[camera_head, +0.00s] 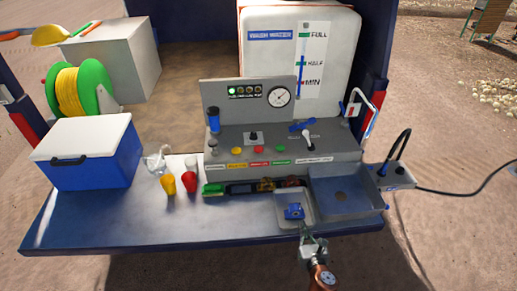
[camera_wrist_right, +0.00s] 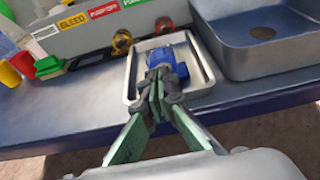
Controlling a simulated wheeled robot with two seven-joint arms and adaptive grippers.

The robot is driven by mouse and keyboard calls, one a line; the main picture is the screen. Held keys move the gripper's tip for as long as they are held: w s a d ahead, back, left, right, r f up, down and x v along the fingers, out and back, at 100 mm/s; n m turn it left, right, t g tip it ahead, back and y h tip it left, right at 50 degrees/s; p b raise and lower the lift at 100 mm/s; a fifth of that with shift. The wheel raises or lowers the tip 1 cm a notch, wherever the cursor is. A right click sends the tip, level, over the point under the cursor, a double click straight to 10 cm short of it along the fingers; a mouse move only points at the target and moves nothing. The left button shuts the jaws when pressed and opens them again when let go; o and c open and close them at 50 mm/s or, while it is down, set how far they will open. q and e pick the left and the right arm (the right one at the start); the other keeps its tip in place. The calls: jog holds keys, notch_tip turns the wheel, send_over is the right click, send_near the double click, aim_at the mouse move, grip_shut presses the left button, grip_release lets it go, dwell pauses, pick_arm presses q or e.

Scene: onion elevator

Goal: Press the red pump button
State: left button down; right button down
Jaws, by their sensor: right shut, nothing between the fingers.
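The red button (camera_head: 264,150) sits on the sloped grey control panel (camera_head: 340,150), between a yellow button (camera_head: 236,151) and a green button (camera_head: 281,149). A row of coloured labels runs below them; the red label, reading PUMP OFF (camera_wrist_right: 103,13), also shows in the right wrist view, where the buttons are out of frame. My right gripper (camera_head: 306,233) is in front of the table's front edge, below and right of the red button and well apart from it. In the wrist view its green fingers (camera_wrist_right: 158,76) are shut, in front of a blue fitting. My left gripper is not in view.
The blue fitting (camera_head: 293,211) lies in a small tray (camera_head: 309,217) beside a grey sink (camera_head: 327,196). Yellow (camera_head: 168,183) and red (camera_head: 189,182) cups and a blue cooler (camera_head: 97,168) stand left. A lever (camera_head: 301,126) and gauge (camera_head: 278,97) rise on the console. The front-left table is clear.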

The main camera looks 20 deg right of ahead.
dwell(0.8)
jog(key=s+d+f+m+g+h, duration=0.1)
jog(key=s+d+f+m+g, duration=0.3)
jog(key=m, duration=0.5)
jog(key=s+d+f+m+g, duration=0.2)
jog(key=s+m, duration=0.4)
jog(key=m, duration=0.4)
jog(key=s+a+f+m+g+y, duration=0.2)
jog(key=s+a+f+m+g, duration=0.2)
jog(key=s+f+m, duration=0.6)
jog(key=s+a+f+m+g+y, duration=0.1)
jog(key=s+a+f+m, duration=0.15)
jog(key=f, duration=1.15)
jog(key=s+a+f+m+g+y, duration=0.1)
jog(key=s+f, duration=0.3)
jog(key=f, duration=1)
jog(key=s+f+g+b, duration=0.1)
jog(key=s+f, duration=1.3)
jog(key=s, duration=0.3)
jog(key=shift+s+d+f, duration=0.2)
jog(key=shift+d+f, duration=0.05)
